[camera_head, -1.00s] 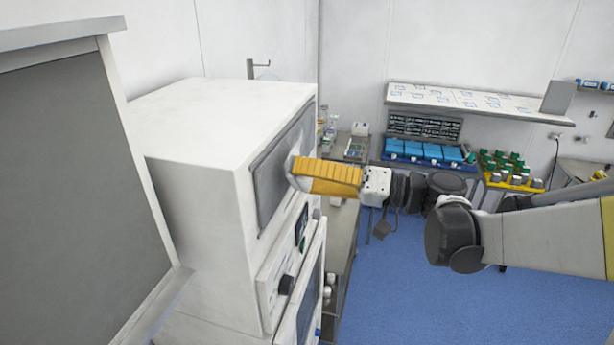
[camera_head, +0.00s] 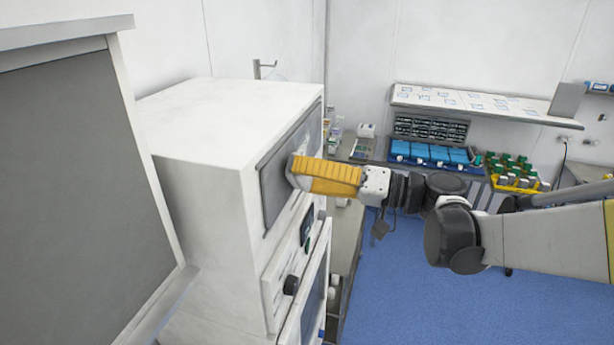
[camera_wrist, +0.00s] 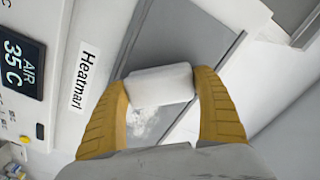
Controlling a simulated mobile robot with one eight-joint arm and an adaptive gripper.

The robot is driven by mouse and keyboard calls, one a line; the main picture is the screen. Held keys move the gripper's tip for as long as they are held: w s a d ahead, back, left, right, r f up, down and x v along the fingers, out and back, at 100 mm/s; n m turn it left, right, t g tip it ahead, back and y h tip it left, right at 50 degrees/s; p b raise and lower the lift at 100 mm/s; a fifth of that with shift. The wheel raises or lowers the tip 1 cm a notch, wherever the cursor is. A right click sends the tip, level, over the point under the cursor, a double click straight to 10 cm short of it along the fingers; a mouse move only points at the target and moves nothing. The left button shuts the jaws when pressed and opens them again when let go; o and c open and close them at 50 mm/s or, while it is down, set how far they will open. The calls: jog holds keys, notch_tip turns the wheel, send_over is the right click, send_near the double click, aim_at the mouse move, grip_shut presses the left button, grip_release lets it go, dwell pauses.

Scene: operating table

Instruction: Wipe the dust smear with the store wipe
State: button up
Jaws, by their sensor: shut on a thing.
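My gripper (camera_head: 296,172), with yellow ribbed fingers, is at the grey panel (camera_head: 273,190) on the front of a white cabinet. In the wrist view, my gripper (camera_wrist: 161,84) is shut on the store wipe (camera_wrist: 161,87), a white block-like pad held between both fingers. The wipe lies over the grey panel, but I cannot tell if it touches. The dust smear (camera_wrist: 143,121) is a pale, blotchy patch on the panel, below the wipe in the wrist view and partly hidden by it and the fingers. In the head view the fingers hide most of the wipe.
The white cabinet (camera_head: 215,120) carries knobs and a display reading "AIR 35 C" (camera_wrist: 20,60) beside the panel. A grey-fronted cabinet (camera_head: 70,190) stands at left. Behind my arm are a bench with blue bins (camera_head: 430,152) and a yellow tray (camera_head: 515,183). Blue floor is open below.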

aim_at(310, 140)
jog(key=shift+w+a, duration=0.1)
jog(key=shift+a, duration=0.2)
